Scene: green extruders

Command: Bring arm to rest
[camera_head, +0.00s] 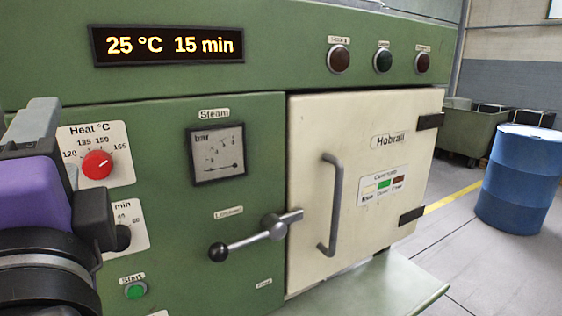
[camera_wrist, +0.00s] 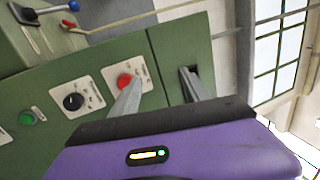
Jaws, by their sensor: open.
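My gripper (camera_wrist: 160,82) shows in the wrist view with its two grey fingers apart and nothing between them. The fingers point toward the green machine's front panel, near the red heat knob (camera_wrist: 124,81). In the head view my gripper (camera_head: 48,128) is at the left edge, in front of the panel and left of the red heat knob (camera_head: 97,165). It hides part of the panel there. I cannot tell how far the fingertips are from the panel.
The machine has a minute dial (camera_head: 123,237), a green start button (camera_head: 135,291), a lever (camera_head: 247,241) and a closed cream door (camera_head: 365,180) with a handle (camera_head: 333,205). A green shelf (camera_head: 385,285) juts out below. A blue barrel (camera_head: 520,180) stands right on open floor.

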